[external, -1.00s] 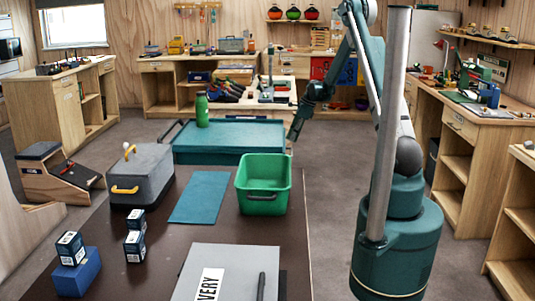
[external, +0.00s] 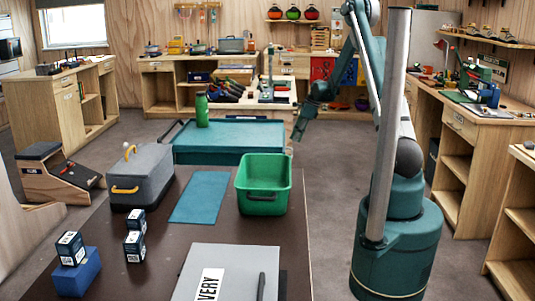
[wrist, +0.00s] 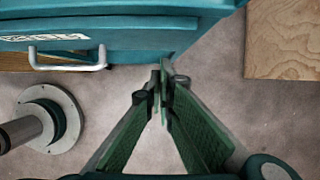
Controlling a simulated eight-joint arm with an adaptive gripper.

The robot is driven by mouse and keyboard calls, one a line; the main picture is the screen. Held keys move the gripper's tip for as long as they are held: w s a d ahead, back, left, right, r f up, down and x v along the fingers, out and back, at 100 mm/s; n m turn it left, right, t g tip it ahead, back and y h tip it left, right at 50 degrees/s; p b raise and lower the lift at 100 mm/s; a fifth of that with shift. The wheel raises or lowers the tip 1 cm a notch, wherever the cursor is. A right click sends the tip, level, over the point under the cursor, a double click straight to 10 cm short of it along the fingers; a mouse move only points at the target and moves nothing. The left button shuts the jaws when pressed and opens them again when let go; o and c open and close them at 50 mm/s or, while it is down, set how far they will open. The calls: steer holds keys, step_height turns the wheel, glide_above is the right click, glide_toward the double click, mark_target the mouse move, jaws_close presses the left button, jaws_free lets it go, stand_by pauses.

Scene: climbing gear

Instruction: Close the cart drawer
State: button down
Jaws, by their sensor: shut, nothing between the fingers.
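The teal cart (external: 228,141) stands behind the dark table in the external view, with a green bottle on its top. In the wrist view a teal drawer front (wrist: 150,38) fills the top, with a pale bar handle (wrist: 68,62) and a white label. A brown wooden strip shows behind the handle. How far the drawer stands out is hard to tell. My gripper (external: 297,136) is at the right end of the cart in the external view. Its fingers (wrist: 161,88) are shut and empty in the wrist view, just below the drawer's right part, apart from the handle.
A round grey flange with a post (wrist: 48,118) is at left in the wrist view. A wooden panel (wrist: 285,40) is at upper right, with bare floor between. The dark table (external: 150,255) holds a green bin (external: 264,203), a grey toolbox (external: 142,178) and small boxes.

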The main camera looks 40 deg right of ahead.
steer(key=s+d+p+v, duration=0.1)
steer(key=p+v, duration=0.1)
steer(key=v, duration=0.8)
stand_by(0.6)
steer(key=s+a+r+n+h, duration=0.1)
steer(key=s+a+r+n, duration=0.3)
steer(key=a+r, duration=0.35)
steer(key=s+a+r+n+t, duration=0.1)
steer(key=s+a+r+n, duration=0.4)
steer(key=a, duration=0.4)
steer(key=s+a+r+n+h, duration=0.1)
steer(key=s+a+r+n, duration=0.2)
steer(key=a+r, duration=0.45)
steer(key=s+a+n+t, duration=0.1)
steer(key=s+a+n, duration=0.4)
steer(key=s, duration=0.3)
steer(key=s+a+n+t, duration=0.1)
steer(key=s+a+n, duration=0.4)
steer(key=s, duration=0.3)
steer(key=s+a+r+n+t+h, duration=0.1)
steer(key=s+a+n, duration=0.4)
steer(key=s, duration=0.3)
steer(key=shift+s+a, duration=0.4)
steer(key=shift+a, duration=0.2)
